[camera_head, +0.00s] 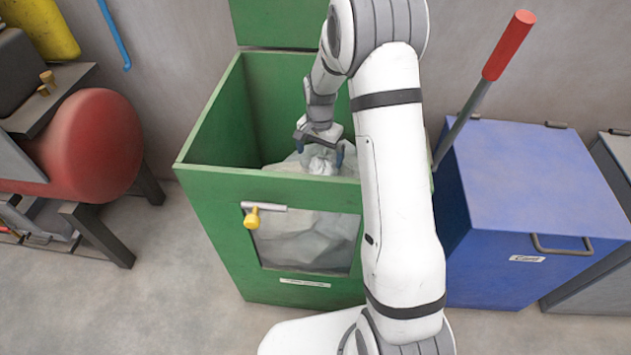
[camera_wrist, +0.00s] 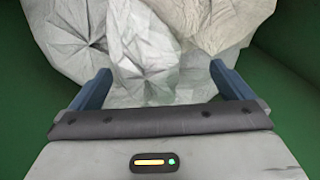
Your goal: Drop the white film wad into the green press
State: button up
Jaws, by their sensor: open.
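The green press (camera_head: 212,182) stands open at the top in the middle of the head view, with pale crumpled film inside. My gripper (camera_head: 319,149) is inside its opening, pointing down, with its fingers spread. A small white film wad (camera_head: 322,166) shows just below the fingertips, on the paler film heap. In the wrist view my gripper (camera_wrist: 160,72) is open, and a whitish crumpled wad (camera_wrist: 143,50) lies beyond and between the blue fingers. It looks unheld and appears to rest against other film; exact contact cannot be told.
The press has a front window (camera_head: 305,240) and a yellow-knobbed latch (camera_head: 253,217). A blue lidded bin (camera_head: 530,190) and a red-handled lever (camera_head: 508,45) stand to the right. A red tank (camera_head: 92,145) is at left. Green walls flank my gripper closely.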

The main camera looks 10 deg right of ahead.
notch_tip(320, 180, up, 5)
jog(key=shift+r+p, duration=0.15)
jog(key=shift+p, duration=0.25)
jog(key=s+r+n+p, duration=0.1)
jog(key=s+r+p, duration=0.2)
jog(key=r, duration=0.4)
jog(key=s+r+n+p, duration=0.1)
jog(key=s+r+p, duration=0.2)
jog(key=r, duration=0.3)
jog(key=s+r+n+t+p, duration=0.2)
jog(key=s+r+n+p, duration=0.4)
jog(key=s+r+p, duration=0.6)
jog(key=s+r, duration=0.9)
jog(key=s, duration=0.1)
jog(key=shift+s+d+r+t, duration=0.25)
jog(key=shift+t, duration=0.05)
jog(key=shift+c, duration=0.2)
